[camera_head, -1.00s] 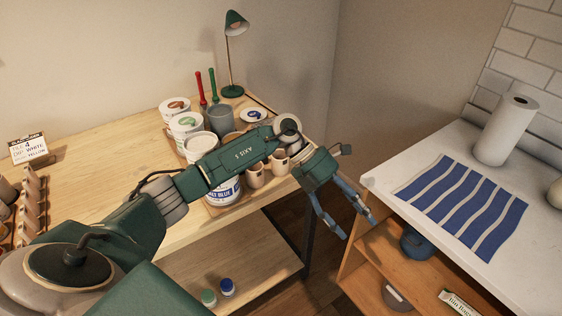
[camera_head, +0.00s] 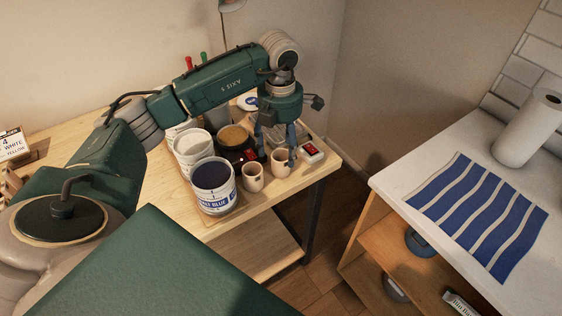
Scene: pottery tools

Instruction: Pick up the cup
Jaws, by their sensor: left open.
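Two small tan cups stand side by side near the front right of the wooden table: the left cup (camera_head: 253,178) and the right cup (camera_head: 281,164). My left gripper (camera_head: 277,157) points down at the right cup, its fingers open. One finger shows at the cup's left and the other at its right. I cannot tell whether either finger touches it. The fingers partly hide what is behind the cup. My right gripper is not in view.
A large tub of blue glaze (camera_head: 213,187) stands left of the cups, with a white tub (camera_head: 193,149) behind it. A small device with a red display (camera_head: 311,152) lies right of the gripper. The wooden table (camera_head: 322,166) ends just beyond. A white counter (camera_head: 400,172) stands at right.

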